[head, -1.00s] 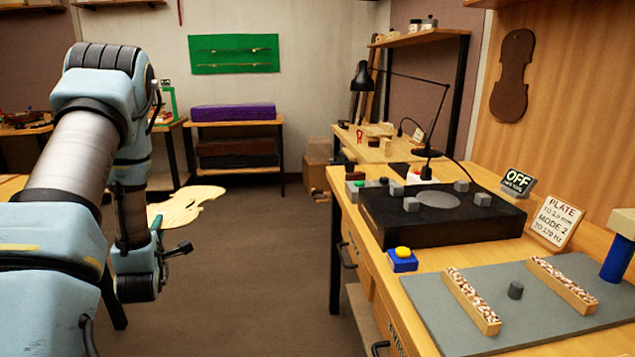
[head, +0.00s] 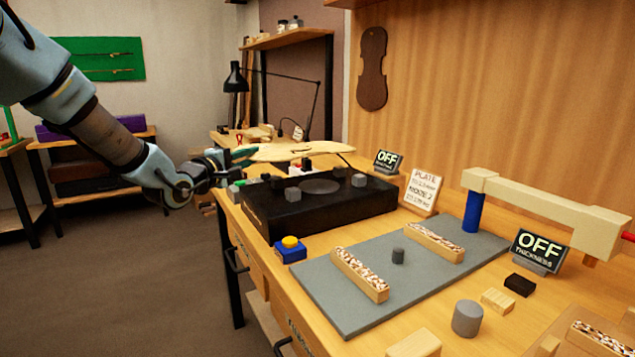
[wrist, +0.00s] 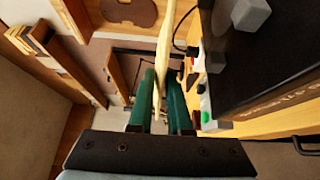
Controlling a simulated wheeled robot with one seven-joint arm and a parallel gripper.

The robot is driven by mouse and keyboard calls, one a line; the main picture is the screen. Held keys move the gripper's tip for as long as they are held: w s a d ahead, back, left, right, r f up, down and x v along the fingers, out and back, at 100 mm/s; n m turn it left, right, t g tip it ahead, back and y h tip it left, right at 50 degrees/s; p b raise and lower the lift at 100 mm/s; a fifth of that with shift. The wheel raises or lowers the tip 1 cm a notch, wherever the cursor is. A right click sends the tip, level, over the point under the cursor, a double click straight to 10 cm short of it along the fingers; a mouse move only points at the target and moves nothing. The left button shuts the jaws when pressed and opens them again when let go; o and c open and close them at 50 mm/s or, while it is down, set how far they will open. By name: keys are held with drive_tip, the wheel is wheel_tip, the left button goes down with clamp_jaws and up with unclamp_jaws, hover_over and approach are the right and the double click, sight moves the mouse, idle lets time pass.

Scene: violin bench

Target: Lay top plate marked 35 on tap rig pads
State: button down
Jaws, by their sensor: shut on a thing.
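The pale wooden top plate (head: 297,151) is held out level above the far side of the tap rig. My gripper (head: 240,157) is shut on its left end. In the wrist view the plate (wrist: 163,50) shows edge-on between the green fingers of my gripper (wrist: 166,92). The marking 35 cannot be read. The tap rig (head: 320,208) is a black box with a grey disc (head: 320,186) and several grey pads, such as the right front pad (head: 358,180) and the left front pad (head: 293,194). The plate is apart from the pads I can see; the far ones are partly hidden.
A sign reading OFF (head: 388,161) and a plate card (head: 422,190) stand right of the rig. A grey mat (head: 340,310) carries two speckled bars. A thickness gauge arm (head: 550,205) stands at right.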

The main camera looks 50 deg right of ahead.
sight(270, 155)
drive_tip(key=shift+m+g, duration=0.5)
drive_tip(key=shift+g, duration=0.4)
drive_tip(key=s+d, duration=0.1)
drive_tip(key=s+r, duration=0.1)
drive_tip(key=s+d+r, duration=0.1)
drive_tip(key=s, duration=0.1)
drive_tip(key=shift+d, duration=0.3)
drive_tip(key=shift+s+f+h, duration=0.1)
drive_tip(key=shift+s+h, duration=0.05)
drive_tip(key=shift+h, duration=0.15)
drive_tip(key=shift+b, duration=0.4)
drive_tip(key=shift+f, duration=0.3)
wheel_tip(270, 155, down, 9)
drive_tip(key=shift+a+f+p, duration=0.1)
drive_tip(key=shift+f+p, duration=0.05)
drive_tip(key=shift+p, duration=0.35)
drive_tip(key=c, duration=1.1)
unclamp_jaws()
drive_tip(key=shift+c, duration=0.2)
drive_tip(key=a+f+b, duration=0.1)
drive_tip(key=a+b, duration=0.1)
drive_tip(key=a, duration=1)
drive_tip(key=shift+s, duration=0.45)
